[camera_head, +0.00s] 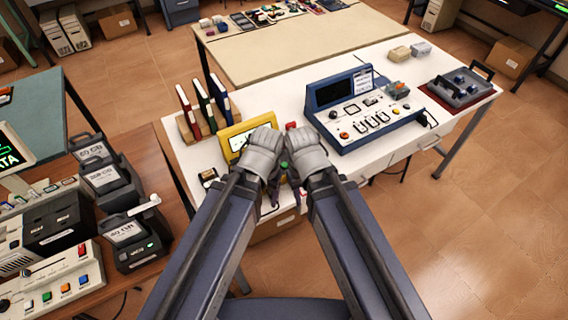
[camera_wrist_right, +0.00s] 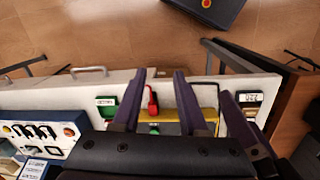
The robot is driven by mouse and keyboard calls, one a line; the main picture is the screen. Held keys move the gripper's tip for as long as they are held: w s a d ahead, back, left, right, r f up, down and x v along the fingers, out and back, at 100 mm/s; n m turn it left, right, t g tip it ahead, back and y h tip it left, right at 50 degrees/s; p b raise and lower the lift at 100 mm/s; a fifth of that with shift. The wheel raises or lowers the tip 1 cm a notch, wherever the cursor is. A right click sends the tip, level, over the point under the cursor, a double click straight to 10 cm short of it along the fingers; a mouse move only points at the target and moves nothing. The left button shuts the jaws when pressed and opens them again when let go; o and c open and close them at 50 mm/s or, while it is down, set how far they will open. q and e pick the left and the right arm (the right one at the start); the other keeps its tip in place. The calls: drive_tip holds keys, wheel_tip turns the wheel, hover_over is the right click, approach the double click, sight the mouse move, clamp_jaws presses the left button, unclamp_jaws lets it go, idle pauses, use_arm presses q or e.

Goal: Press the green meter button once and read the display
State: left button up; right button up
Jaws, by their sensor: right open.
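The yellow meter (camera_head: 228,133) sits on the white table, with part of its pale display (camera_head: 238,141) showing left of my wrists; I cannot read it. In the wrist view a strip of its yellow body (camera_wrist_right: 207,114) shows behind my fingers. A small green part (camera_head: 284,163) shows between my wrists; I cannot tell whether it is the button. My right gripper (camera_head: 294,184) is over the table's front edge by the meter; in the wrist view its fingers (camera_wrist_right: 160,76) are apart and empty. My left gripper (camera_head: 271,191) is beside it, its fingers mostly hidden.
A red plug-like part (camera_wrist_right: 152,101) shows between my right fingers. A blue instrument (camera_head: 345,112) stands right of the meter, and binders (camera_head: 205,105) stand behind it to the left. A wooden bench (camera_head: 135,165) with several devices lies left. The floor at right is clear.

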clamp_jaws()
idle(1.4)
